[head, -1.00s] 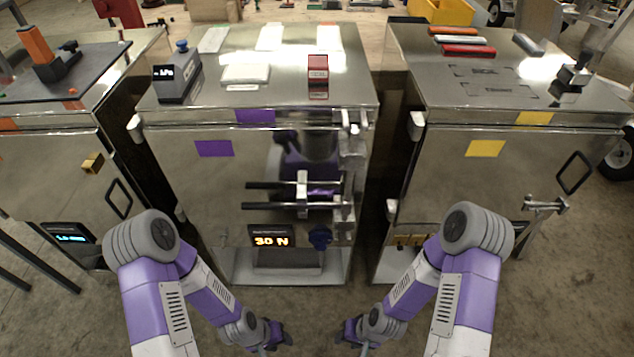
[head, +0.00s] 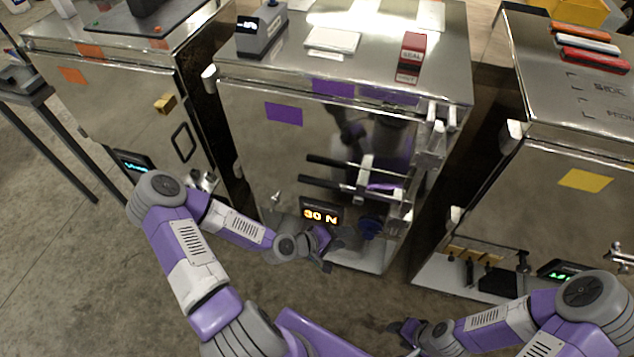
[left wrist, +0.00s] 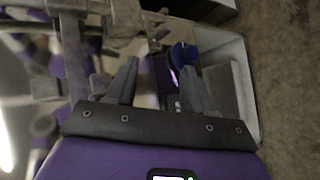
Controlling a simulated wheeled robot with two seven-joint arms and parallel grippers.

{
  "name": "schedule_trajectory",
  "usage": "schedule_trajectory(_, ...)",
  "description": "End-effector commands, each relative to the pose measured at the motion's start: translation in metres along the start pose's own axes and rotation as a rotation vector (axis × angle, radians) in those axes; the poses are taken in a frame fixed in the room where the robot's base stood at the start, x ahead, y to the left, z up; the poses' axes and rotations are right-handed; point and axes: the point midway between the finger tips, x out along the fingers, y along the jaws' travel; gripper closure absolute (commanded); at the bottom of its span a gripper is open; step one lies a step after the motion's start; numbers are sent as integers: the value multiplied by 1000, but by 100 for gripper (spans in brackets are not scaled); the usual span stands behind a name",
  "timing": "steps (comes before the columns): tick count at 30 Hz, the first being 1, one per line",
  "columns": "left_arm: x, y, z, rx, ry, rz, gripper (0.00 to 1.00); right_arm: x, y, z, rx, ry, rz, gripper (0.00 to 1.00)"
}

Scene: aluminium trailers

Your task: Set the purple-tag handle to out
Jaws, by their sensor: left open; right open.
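The middle steel cabinet (head: 250,150) carries purple tags (head: 284,113) on its door and upper edge. Two horizontal black bars with a metal upright (head: 364,178) stand out from the right part of its door; I take this as the purple-tag handle. A blue knob (head: 370,227) sits below, beside a lit display reading about 30 N (head: 320,214). My left gripper (head: 326,248) is open, in front of the cabinet's lower part, below the display and apart from the handle. In the left wrist view its fingers (left wrist: 160,75) are empty, with the blue knob (left wrist: 184,53) beyond them. My right gripper (head: 404,333) is open, low and away from the cabinets.
An orange-tagged cabinet (head: 110,95) stands at left and a yellow-tagged one (head: 570,150) at right, with narrow gaps between. A red block (head: 412,52) and a display box (head: 262,30) sit on the middle top. Bare floor (head: 90,270) lies in front.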

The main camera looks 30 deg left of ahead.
Motion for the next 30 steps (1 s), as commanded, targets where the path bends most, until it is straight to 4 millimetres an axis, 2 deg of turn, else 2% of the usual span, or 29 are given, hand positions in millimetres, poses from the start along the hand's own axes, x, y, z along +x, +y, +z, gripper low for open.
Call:
schedule_trajectory(1,-12,7,-25,-41,70,60,47,2,1,0,0,0,0,47)
schedule_trajectory(6,-54,35,-85,-112,243,233,47,5,2,0,0,0,0,47)
schedule_trajectory(9,-77,44,-108,-130,314,302,47,6,2,0,0,0,0,47)
schedule_trajectory(14,-97,52,-126,-138,371,359,47,7,3,0,0,0,0,47)
schedule_trajectory(17,-96,55,-130,-138,379,368,47,9,3,-1,0,0,0,47)
schedule_trajectory(30,-44,73,-152,-136,375,367,47,25,9,-1,0,0,0,47)
